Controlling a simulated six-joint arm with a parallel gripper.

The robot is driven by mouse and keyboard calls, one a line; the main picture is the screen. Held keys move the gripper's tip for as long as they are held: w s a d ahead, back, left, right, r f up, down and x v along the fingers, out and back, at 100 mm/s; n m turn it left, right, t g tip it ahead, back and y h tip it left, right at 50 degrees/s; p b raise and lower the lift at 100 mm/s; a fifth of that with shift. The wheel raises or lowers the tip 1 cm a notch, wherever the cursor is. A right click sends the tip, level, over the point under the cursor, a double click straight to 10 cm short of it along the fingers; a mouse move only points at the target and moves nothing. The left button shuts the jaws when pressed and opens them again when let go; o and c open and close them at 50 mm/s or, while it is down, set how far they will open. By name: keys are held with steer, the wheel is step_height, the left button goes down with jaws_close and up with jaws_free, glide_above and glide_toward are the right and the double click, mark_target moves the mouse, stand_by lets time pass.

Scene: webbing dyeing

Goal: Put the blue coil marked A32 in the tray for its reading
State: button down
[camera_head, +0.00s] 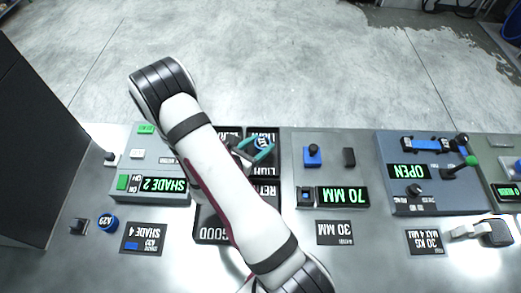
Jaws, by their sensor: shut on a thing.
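My gripper (251,149) is shut on a blue coil (263,144) with a white mark on top, too small to read surely. Its teal fingers hold the coil over the upper right of a group of black trays. I cannot tell the coil's height above them. One tray, lettered GOOD (211,236), shows at lower left. Another, whose letters begin RET (267,190), is at right. The trays' upper labels (262,133) are partly hidden, and my arm covers much of the group. Another blue coil marked A29 (108,222) lies on the table at left.
At left a grey unit's display reads SHADE 2 (164,185), with a SHADE 4 card (143,238) below. Right of the trays a gauge reads 70 MM (342,196), above a 30 MM card (334,232). Farther right a blue-grey machine reads OPEN (407,171).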

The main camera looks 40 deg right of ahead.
steer(key=shift+f, duration=1.35)
steer(key=shift+c, duration=1.1)
jaws_free()
steer(key=shift+f, duration=0.15)
steer(key=shift+a+r, duration=0.1)
steer(key=shift+r, duration=0.1)
steer(key=v, duration=1.1)
steer(key=shift+s+a+r, duration=0.15)
steer(key=shift+a+r, duration=0.05)
steer(key=shift+a, duration=0.15)
